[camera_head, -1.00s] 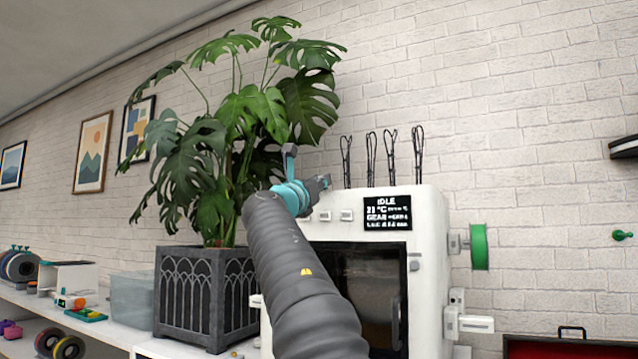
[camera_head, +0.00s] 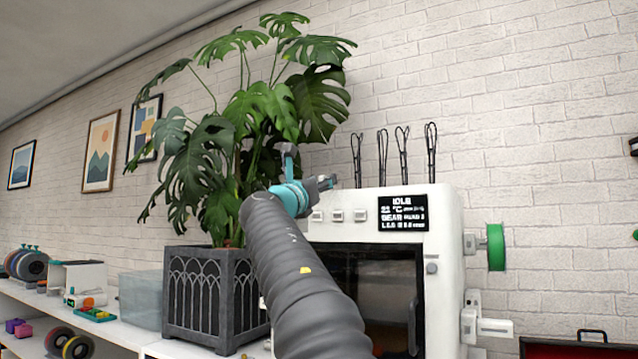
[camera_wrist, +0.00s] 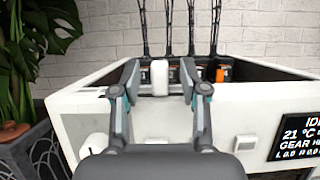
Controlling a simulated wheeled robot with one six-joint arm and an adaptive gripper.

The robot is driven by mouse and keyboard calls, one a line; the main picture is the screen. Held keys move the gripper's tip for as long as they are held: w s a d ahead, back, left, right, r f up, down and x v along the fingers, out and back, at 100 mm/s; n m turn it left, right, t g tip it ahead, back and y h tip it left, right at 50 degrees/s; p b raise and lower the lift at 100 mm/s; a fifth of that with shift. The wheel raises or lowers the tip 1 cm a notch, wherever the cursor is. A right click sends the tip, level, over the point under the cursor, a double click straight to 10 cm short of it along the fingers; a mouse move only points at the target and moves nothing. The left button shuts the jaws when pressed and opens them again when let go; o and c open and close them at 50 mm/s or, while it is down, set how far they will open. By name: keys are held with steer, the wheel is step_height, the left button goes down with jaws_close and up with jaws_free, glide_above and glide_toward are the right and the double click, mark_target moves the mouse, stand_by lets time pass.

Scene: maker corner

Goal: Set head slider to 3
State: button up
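The white printer-like machine (camera_head: 445,255) has a dark display (camera_head: 403,213) reading IDLE; GEAR and L and R lines show on it, partly too small to read. My gripper (camera_head: 328,182) is at the machine's top left edge. In the wrist view my gripper (camera_wrist: 160,72) is open, its two fingers apart over the rim of the open top. A small white block (camera_wrist: 160,77) shows between the fingertips, with gaps on both sides; I cannot tell if it is the head slider. Dark and orange blocks (camera_wrist: 222,70) with cables stand inside the top.
A monstera in a dark planter (camera_head: 212,295) stands close left of the machine. Several thin black cable loops (camera_head: 382,158) rise above its top. A green spool (camera_head: 496,247) sticks out at its right side. White buttons (camera_head: 338,215) sit on the front below my gripper.

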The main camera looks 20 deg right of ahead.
steer(key=shift+a, duration=0.15)
steer(key=v, duration=1.1)
steer(key=shift+s+a+f, duration=0.25)
